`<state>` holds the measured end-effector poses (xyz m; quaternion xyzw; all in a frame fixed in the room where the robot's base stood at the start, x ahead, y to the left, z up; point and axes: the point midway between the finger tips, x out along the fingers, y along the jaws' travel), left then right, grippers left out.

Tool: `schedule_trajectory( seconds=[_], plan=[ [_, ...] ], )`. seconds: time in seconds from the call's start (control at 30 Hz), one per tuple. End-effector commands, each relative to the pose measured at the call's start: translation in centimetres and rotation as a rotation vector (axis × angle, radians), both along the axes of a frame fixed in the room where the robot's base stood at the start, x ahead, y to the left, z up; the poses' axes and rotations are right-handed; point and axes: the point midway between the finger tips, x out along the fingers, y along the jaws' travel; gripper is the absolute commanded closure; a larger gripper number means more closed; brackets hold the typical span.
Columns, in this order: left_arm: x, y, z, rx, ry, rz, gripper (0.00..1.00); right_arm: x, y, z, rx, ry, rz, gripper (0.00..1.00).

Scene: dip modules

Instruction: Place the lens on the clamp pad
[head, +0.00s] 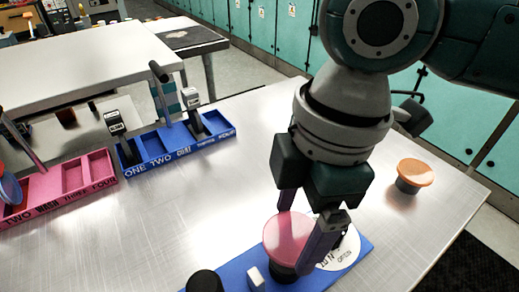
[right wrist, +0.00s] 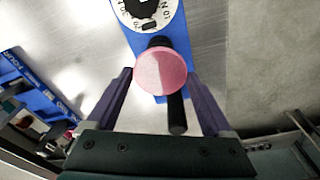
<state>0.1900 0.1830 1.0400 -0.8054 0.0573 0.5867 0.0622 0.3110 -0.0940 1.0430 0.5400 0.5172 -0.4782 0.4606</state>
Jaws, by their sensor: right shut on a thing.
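A round pink disc (head: 289,236), which looks like the lens, is between the fingertips of my right gripper (head: 305,232). The right wrist view shows the disc (right wrist: 161,71) with a purple finger at each side, and the right gripper (right wrist: 160,73) is shut on it. The disc is over the blue board (head: 232,279), above a dark round piece that it partly covers. I cannot tell whether it touches that piece or whether that piece is the clamp pad. My left gripper is not in view.
The board has a white dial (right wrist: 163,20), a black post (head: 205,281) and a small pale block (head: 256,279). An orange-topped dark piece (head: 416,175) stands at right. Pink (head: 57,207) and blue (head: 148,163) compartment trays lie at left. The table's middle is clear.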

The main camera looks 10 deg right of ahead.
Motion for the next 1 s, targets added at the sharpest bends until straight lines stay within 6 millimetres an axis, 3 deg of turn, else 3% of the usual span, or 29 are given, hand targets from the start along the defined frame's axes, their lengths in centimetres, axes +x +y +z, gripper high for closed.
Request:
schedule_trajectory(
  seconds=[0.4, 0.8, 0.83, 0.93, 1.0],
  plan=[
    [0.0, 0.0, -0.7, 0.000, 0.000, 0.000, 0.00, 0.0, 0.0, -5.1, 0.000, 0.001, 0.000, 0.67],
    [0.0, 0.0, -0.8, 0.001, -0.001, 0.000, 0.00, 0.0, 0.0, -5.6, 0.000, -0.001, 0.000, 0.67],
    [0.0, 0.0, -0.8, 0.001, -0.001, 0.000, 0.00, 0.0, 0.0, -5.5, 0.001, -0.001, 0.000, 0.11],
    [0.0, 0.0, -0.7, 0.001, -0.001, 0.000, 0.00, 0.0, 0.0, -5.4, 0.001, -0.001, 0.000, 0.00],
    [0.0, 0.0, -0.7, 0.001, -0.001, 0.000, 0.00, 0.0, 0.0, -5.4, 0.001, -0.001, 0.000, 0.00]
  ],
)
